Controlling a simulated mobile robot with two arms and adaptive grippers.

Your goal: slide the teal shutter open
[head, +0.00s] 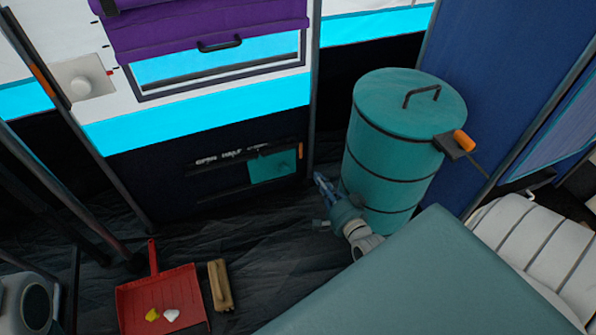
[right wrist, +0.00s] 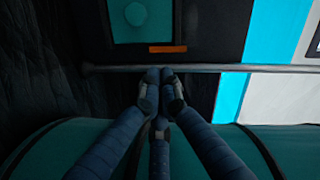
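The teal shutter (head: 270,167) is a small panel at the right end of a dark track low on the tent wall. White lettering, with "OPEN" and "HALF" legible, runs above the track to its left. In the right wrist view the shutter (right wrist: 150,30) shows at the top, with a round teal knob and an orange strip just below it. My right gripper (head: 322,182) is right of the shutter, beside the teal drum. In the right wrist view its fingertips (right wrist: 160,76) are together, with nothing seen between them, overlapping a pole. My left gripper is not in view.
A metal pole (head: 314,80) stands between the shutter and the teal drum (head: 385,150). In the right wrist view the pole (right wrist: 225,67) runs across ahead of the fingertips. A red dustpan (head: 160,285) and a tan brush (head: 220,285) lie on the floor at lower left.

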